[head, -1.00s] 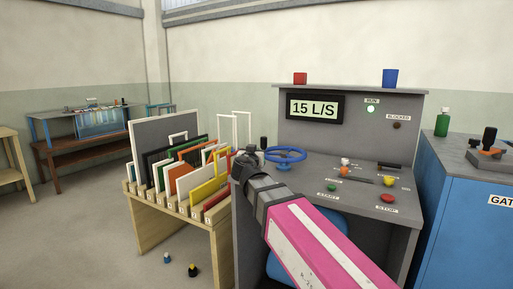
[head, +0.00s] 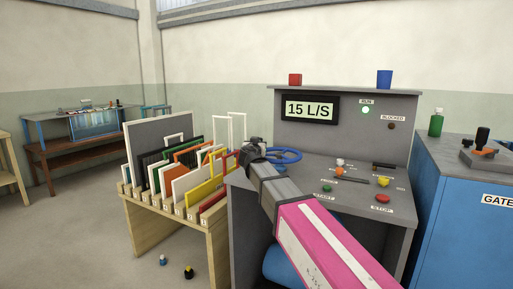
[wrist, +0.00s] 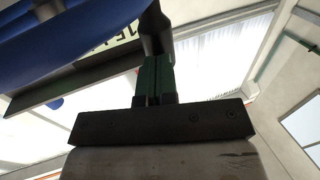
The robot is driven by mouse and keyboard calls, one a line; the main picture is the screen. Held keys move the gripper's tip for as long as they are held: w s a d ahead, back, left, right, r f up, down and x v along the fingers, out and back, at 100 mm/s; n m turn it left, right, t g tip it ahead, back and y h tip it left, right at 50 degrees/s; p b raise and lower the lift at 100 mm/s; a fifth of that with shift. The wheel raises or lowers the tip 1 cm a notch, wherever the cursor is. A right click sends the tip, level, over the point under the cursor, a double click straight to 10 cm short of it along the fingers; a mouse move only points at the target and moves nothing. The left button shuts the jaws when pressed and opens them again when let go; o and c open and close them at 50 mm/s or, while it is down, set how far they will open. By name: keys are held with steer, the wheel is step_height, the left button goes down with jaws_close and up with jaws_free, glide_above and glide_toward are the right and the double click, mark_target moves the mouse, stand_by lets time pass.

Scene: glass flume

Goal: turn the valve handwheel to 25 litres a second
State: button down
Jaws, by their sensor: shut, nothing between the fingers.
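The blue valve handwheel (head: 287,154) stands on the left of the grey control desk. The display (head: 310,109) above it reads 15 L/S. My gripper (head: 254,143) is at the left side of the wheel in the head view, and my forearm hides part of the desk. In the wrist view the gripper fingers (wrist: 155,75) are shut together with nothing between them. A large blurred blue shape, likely the handwheel (wrist: 60,35), fills the upper left close by. I cannot tell whether the fingers touch the wheel.
A wooden rack (head: 213,222) of coloured panels stands close left of the desk. Coloured buttons, including a red one (head: 382,198), sit right of my arm. A blue cabinet (head: 455,215) stands at right.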

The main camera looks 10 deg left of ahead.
steer(key=shift+w+a, duration=0.1)
stand_by(0.3)
steer(key=w+a+m+g+h, duration=0.1)
steer(key=w+m+g+h, duration=0.2)
steer(key=w+m+h, duration=0.3)
steer(key=shift+w+h, duration=0.45)
steer(key=shift+h, duration=1.15)
steer(key=shift+a, duration=0.1)
steer(key=shift+s, duration=0.1)
